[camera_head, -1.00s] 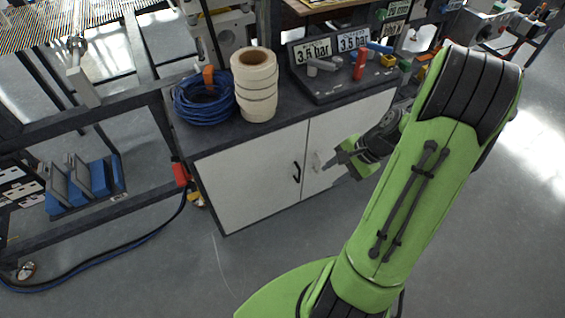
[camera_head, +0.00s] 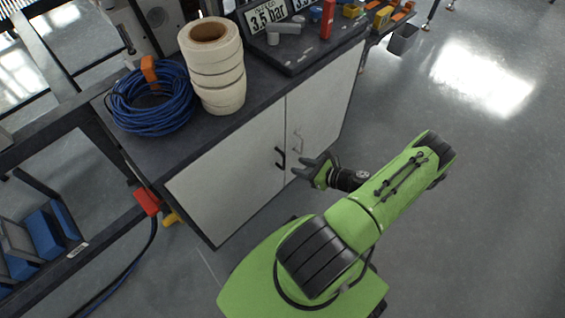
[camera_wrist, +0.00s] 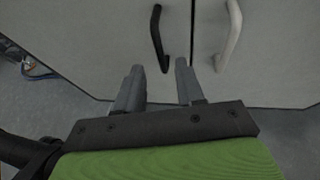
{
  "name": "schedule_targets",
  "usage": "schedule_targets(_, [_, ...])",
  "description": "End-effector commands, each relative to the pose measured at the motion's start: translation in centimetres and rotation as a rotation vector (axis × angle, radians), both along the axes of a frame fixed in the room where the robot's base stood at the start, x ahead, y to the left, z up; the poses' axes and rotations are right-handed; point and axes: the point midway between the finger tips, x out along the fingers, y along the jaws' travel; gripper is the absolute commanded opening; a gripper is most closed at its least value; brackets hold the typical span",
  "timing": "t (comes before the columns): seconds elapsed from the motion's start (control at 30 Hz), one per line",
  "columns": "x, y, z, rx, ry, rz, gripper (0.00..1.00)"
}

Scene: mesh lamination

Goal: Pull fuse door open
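A cabinet has two pale doors side by side; no label shows which is the fuse door. The left door (camera_head: 225,175) has a black bar handle (camera_head: 280,157), and the right door (camera_head: 322,105) has a light grey handle (camera_head: 298,142). My gripper (camera_head: 306,168) is in front of the doors, close to the handles. In the wrist view my gripper (camera_wrist: 160,82) is open, with nothing between its two fingers. There the black handle (camera_wrist: 157,38) lies just beyond the fingertips, roughly in line with the gap. The grey handle (camera_wrist: 231,36) is to the right. Both doors look shut.
Blue cable coils (camera_head: 152,100) and a stack of cream rolls (camera_head: 214,65) stand on the cabinet top. A pressure sign reading 3.5 bar (camera_head: 268,15) is behind them. A rack with blue bins (camera_head: 40,235) is at left. The floor (camera_head: 470,190) at right is clear.

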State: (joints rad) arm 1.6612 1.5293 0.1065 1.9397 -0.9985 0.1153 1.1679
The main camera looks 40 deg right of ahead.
Motion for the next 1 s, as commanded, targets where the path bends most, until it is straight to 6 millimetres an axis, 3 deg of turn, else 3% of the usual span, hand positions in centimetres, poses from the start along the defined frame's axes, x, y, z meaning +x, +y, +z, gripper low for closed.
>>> schedule_targets(0.1, [2.8,0.8,-1.5,0.0,0.0,0.005,0.38])
schedule_targets(0.3, [6.2,1.5,-2.9,-0.001,0.002,0.004,0.38])
schedule_targets(0.67, [7.2,1.7,-3.1,-0.001,0.001,0.001,0.38])
schedule_targets(0.9, [7.2,1.7,-3.1,-0.002,0.002,0.002,0.03])
schedule_targets(1.0, [7.1,1.7,-3.1,-0.002,0.002,0.002,0.0])
